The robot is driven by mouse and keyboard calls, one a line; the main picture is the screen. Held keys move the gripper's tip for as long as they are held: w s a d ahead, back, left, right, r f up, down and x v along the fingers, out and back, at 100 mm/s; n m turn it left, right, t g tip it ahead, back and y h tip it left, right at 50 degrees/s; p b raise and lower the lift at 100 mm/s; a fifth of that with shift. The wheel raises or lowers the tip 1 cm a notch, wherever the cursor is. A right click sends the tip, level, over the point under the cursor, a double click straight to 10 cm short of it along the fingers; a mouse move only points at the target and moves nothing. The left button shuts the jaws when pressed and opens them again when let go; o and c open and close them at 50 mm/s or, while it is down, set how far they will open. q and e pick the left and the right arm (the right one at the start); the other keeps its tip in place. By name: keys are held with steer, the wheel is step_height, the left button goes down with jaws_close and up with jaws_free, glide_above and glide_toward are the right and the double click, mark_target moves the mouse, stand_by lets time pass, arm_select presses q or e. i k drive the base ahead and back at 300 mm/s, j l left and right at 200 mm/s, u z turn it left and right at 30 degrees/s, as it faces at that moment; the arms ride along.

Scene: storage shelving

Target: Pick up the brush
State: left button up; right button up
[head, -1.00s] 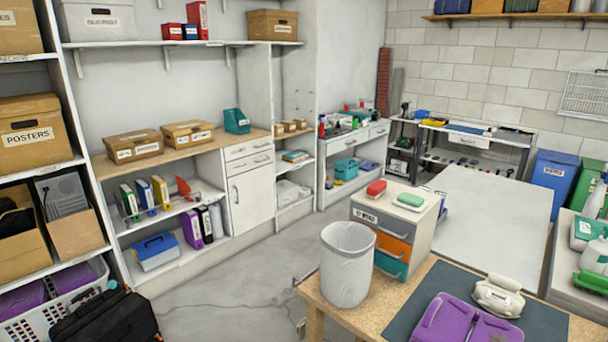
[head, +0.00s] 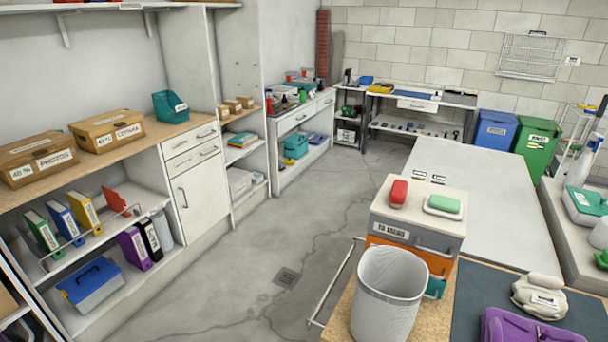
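I cannot make out a brush for certain. A red block-like item (head: 398,193) and a green item with a pale base (head: 443,205) lie side by side on top of a small drawer unit (head: 425,222). Either could be a brush, but they are too small to tell. Neither of my grippers is in view.
A white bin (head: 388,295) stands on the wooden table in front of the drawer unit. A beige device (head: 540,296) and a purple case (head: 528,328) lie on the dark mat (head: 478,300). Open floor (head: 285,240) runs between the left shelving and the table.

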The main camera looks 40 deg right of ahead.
mark_target(398, 195)
steer(key=i+z, duration=0.25)
steer(key=i, duration=0.2)
steer(key=i+j+z, duration=0.25)
steer(key=i, duration=0.2)
steer(key=i+j+z, duration=0.2)
steer(key=i, duration=0.3)
steer(key=i+l+z, duration=0.1)
steer(key=z, duration=0.3)
steer(key=i+z, duration=0.45)
steer(key=i+j+z, duration=0.1)
steer(key=z, duration=0.3)
steer(key=i+j+z, duration=0.15)
steer(key=z, duration=0.3)
steer(key=i+j+z, duration=0.25)
steer(key=z, duration=0.15)
